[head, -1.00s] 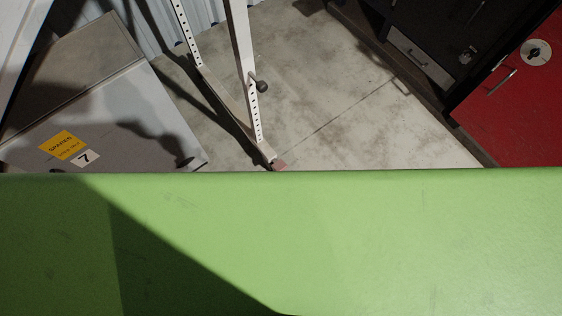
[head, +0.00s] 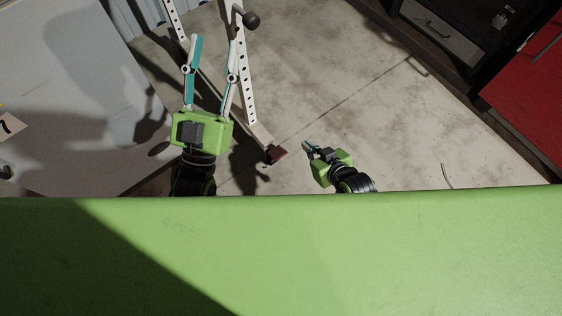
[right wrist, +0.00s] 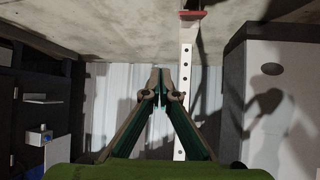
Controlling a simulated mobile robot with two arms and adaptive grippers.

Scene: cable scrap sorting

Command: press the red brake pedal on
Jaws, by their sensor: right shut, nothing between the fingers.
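The red brake pedal (head: 277,154) sits at the low end of a white perforated frame (head: 248,100), close to the floor. It also shows at the top of the right wrist view (right wrist: 193,15), which looks upside down. My left gripper (head: 213,45) is open, its two teal fingers spread apart, to the upper left of the pedal in the head view and overlapping the frame. I see nothing between its fingers. My right gripper (head: 306,146) is shut and empty, a little right of the pedal and apart from it. Its fingertips meet in the right wrist view (right wrist: 160,75).
A grey cabinet (head: 75,90) stands at the left. A black workbench with a grey drawer (head: 441,33) and a red cabinet (head: 530,80) stand at the upper right. A dark knob (head: 251,20) sticks out of the frame.

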